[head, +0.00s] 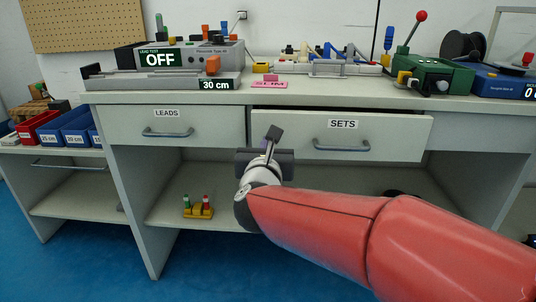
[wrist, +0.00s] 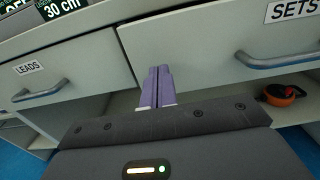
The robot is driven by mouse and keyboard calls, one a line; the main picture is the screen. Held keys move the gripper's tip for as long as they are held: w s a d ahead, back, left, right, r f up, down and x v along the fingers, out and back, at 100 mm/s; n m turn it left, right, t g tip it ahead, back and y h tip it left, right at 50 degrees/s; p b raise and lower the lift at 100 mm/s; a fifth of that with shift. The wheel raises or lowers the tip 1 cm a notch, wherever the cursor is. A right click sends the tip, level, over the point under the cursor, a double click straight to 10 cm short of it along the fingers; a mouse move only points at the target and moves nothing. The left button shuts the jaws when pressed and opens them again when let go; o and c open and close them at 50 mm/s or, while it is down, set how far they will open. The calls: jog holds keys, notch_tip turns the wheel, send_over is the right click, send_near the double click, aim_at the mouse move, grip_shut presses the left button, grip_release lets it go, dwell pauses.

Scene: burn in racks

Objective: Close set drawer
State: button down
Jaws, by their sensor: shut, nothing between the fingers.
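The sets drawer (head: 400,133) is a pale grey front labelled SETS with a grey bar handle (head: 341,148). It stands out a little from the bench, with a dark gap along its top edge. My gripper (head: 274,132) is in front of the left part of this drawer, left of the handle. In the wrist view the purple fingers (wrist: 157,84) are together and empty, pointing at the drawer front (wrist: 210,55) near its lower left corner. I cannot tell whether the fingertips touch it.
The leads drawer (head: 200,127), to the left, looks flush. The benchtop (head: 245,97) above holds test devices and a pink tag. The open shelf below has a small yellow stand (head: 198,211), and an orange and black round item (wrist: 282,95) shows at right in the wrist view.

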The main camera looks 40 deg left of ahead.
jog(key=shift+x, duration=0.85)
jog(key=b+x, duration=0.2)
jog(key=x, duration=0.2)
jog(key=shift+w+a+f, duration=0.15)
jog(key=shift+w+a, duration=0.05)
jog(key=shift+w+r+b, duration=0.2)
jog(key=shift+b, duration=0.1)
jog(key=shift+r, duration=0.2)
jog(key=shift+f, duration=0.1)
